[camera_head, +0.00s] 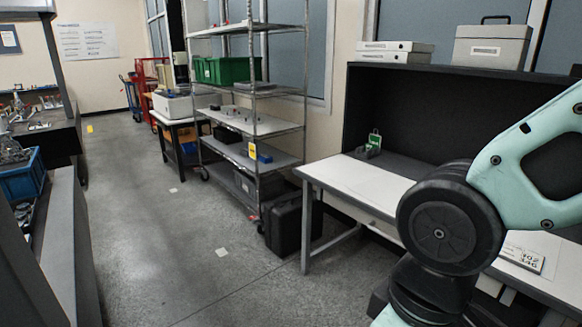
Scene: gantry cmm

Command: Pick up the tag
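Several things here could be the tag, and I cannot tell which one it is. A small green tag-like piece (375,139) stands upright at the back of the white desk (340,176). A small yellow piece (89,129) shows low at the far left, by the floor. My arm fills the right side with its teal and black links. My gripper is out of view, so its state does not show.
The wire shelf rack (268,27) holds green bins (226,70). A black case (290,222) stands on the floor by the desk. A dark bench with a blue crate (22,178) lines the left. The grey floor (150,240) between is mostly clear.

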